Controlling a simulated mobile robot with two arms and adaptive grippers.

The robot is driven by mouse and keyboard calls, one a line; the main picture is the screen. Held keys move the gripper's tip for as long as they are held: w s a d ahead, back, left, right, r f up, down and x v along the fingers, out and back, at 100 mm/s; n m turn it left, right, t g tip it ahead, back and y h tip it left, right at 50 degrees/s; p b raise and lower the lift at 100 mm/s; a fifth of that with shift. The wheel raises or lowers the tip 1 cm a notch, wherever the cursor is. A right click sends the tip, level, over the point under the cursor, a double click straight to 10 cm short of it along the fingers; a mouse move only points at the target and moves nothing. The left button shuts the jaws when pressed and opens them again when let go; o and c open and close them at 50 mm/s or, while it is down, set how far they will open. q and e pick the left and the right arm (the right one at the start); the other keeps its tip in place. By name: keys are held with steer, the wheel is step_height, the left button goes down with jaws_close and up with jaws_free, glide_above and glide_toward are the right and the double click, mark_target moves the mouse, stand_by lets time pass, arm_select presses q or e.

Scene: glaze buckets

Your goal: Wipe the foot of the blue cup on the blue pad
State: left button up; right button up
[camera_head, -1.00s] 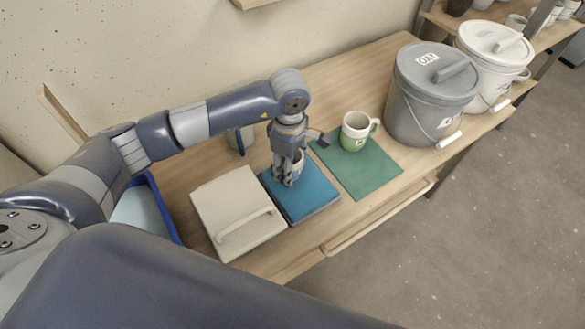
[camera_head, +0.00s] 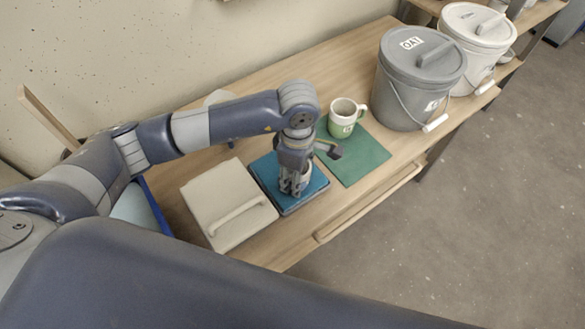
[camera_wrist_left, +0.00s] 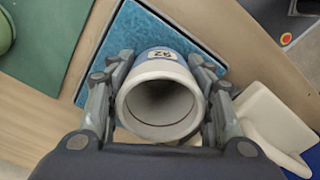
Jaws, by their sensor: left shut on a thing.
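My left gripper (camera_head: 293,188) points down over the blue pad (camera_head: 262,172) and is shut on the blue cup (camera_head: 307,178), mostly hidden by the fingers in the head view. In the left wrist view the cup (camera_wrist_left: 160,55) has a pale rim facing the camera, a blue band and a small label. Its inside looks empty. The fingers (camera_wrist_left: 160,98) press on both sides of it. The blue pad (camera_wrist_left: 128,25) shows behind the cup. The cup's foot is hidden, so I cannot tell whether it touches the pad. My right gripper is out of view.
A white and green mug (camera_head: 342,122) stands on a green mat (camera_head: 362,160) right of the pad. A pale box with a handle (camera_head: 215,195) sits close on the left. A grey lidded bucket (camera_head: 405,95) and a white one (camera_head: 475,50) stand at the right.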

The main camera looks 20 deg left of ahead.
arm_select(q)
steer(key=shift+w+a+f+b, duration=0.15)
steer(key=shift+w+a+b, duration=0.85)
steer(key=shift+a, duration=0.45)
steer(key=shift+w+a+b, duration=0.6)
steer(key=shift+w+a, duration=0.55)
steer(key=shift+a, duration=0.15)
steer(key=shift+s+d, duration=1.1)
steer(key=shift+d, duration=0.3)
steer(key=shift+s+d, duration=1.05)
steer(key=shift+d, duration=0.3)
steer(key=shift+w+a, duration=0.1)
steer(key=shift+a, duration=0.05)
steer(key=shift+w+a+b, duration=0.35)
steer(key=shift+w+a, duration=0.05)
steer(key=shift+a, duration=0.05)
steer(key=shift+w+a+b, duration=0.55)
steer(key=shift+w+a, duration=0.2)
steer(key=shift+a, duration=0.25)
steer(key=shift+w+a+b, duration=0.5)
steer(key=shift+w+a, duration=0.15)
steer(key=shift+a, duration=0.15)
steer(key=shift+w+a, duration=0.25)
steer(key=shift+a, duration=0.1)
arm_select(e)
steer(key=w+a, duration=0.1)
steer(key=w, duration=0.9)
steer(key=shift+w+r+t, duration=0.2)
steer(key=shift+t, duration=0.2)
